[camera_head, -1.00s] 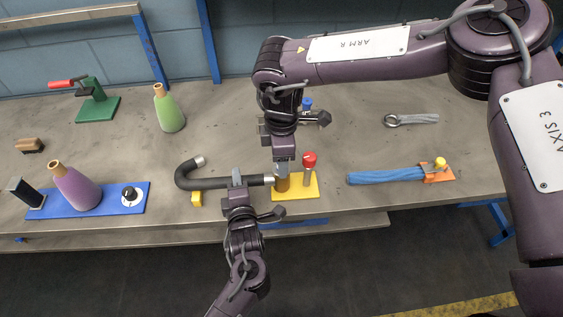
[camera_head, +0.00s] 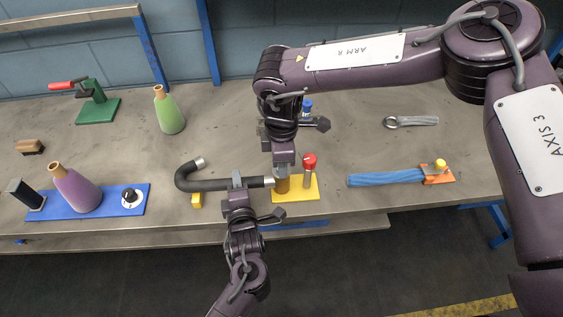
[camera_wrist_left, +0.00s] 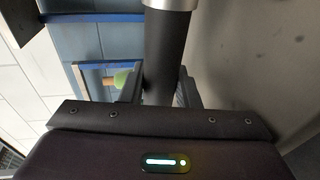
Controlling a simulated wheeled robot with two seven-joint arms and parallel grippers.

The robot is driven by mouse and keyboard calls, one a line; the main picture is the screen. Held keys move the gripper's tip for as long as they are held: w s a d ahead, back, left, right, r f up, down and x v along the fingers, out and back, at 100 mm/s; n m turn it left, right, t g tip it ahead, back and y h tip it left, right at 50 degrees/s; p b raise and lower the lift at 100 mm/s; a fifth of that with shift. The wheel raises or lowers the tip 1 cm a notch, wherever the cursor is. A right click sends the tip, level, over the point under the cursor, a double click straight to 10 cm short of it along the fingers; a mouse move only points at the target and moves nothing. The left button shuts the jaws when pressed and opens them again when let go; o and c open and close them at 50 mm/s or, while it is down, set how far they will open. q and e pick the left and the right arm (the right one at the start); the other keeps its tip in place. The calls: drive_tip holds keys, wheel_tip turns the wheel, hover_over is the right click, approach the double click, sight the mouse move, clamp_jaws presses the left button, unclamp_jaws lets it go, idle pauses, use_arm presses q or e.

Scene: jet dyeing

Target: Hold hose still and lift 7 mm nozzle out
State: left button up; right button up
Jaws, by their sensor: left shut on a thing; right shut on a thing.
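The hose (camera_head: 212,184) is a black tube, bent at its left end, lying along the front of the table. My left gripper (camera_head: 237,180) is shut around its straight part. In the left wrist view the black tube (camera_wrist_left: 165,55) runs between the fingers, with a silvery collar (camera_wrist_left: 170,3) at the top edge. My right gripper (camera_head: 283,170) points down at the hose's right end and is shut on a brass-brown cylinder (camera_head: 281,186), seemingly the nozzle, at the yellow base (camera_head: 300,192). The fingers hide its top. I cannot tell whether it is seated or raised.
A red-knobbed post (camera_head: 309,163) stands close right of my right gripper. A small yellow block (camera_head: 197,200) sits under the hose.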

wheel_tip(320, 180, up, 10)
use_arm(q)
drive_tip(key=o, duration=1.1)
drive_tip(key=shift+c, duration=0.2)
drive_tip(key=shift+s, duration=0.15)
